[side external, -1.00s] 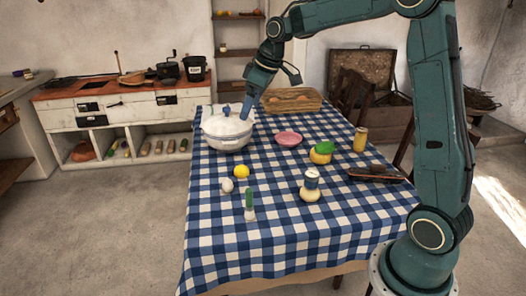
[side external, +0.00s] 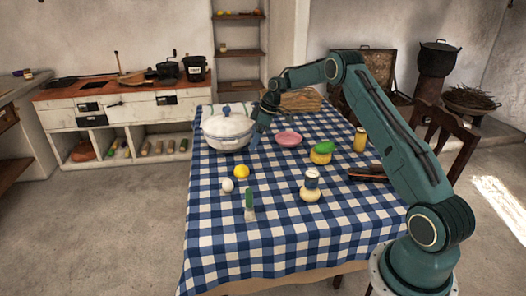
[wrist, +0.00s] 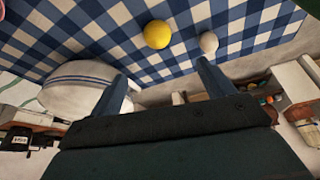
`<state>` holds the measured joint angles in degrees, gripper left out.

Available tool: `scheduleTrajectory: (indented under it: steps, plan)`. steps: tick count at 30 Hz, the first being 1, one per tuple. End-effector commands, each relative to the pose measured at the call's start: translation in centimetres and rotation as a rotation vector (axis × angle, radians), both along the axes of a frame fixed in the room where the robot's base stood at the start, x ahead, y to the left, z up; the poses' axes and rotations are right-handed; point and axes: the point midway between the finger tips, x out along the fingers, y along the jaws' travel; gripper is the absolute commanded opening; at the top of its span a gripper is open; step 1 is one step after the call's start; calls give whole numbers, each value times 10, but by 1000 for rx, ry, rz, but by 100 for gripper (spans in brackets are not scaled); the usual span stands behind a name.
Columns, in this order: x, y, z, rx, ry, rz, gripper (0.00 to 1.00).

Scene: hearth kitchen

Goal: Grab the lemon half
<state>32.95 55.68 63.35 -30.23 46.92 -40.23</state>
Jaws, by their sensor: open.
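The yellow lemon half (side external: 241,171) lies on the blue checked tablecloth (side external: 275,215), in front of the white pot. In the wrist view the lemon half (wrist: 157,34) is near the top middle, beyond my fingertips; its cut face cannot be made out. My gripper (side external: 253,144) is low over the table, close to the right side of the pot and behind the lemon half. In the wrist view my gripper (wrist: 165,76) has its two fingers wide apart with nothing held between them.
A lidded white pot (side external: 226,133) stands left of my gripper. A small white round item (side external: 227,185) lies beside the lemon half. A green-topped item (side external: 249,203), a jar (side external: 311,184) and a pink bowl (side external: 288,139) are nearby.

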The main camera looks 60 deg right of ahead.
Motion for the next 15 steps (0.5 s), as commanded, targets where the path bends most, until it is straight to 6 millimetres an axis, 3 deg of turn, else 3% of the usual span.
scheduleTrajectory:
  steps: [15]
  plan:
    - [4,-4,-21,3,-1,11,81]
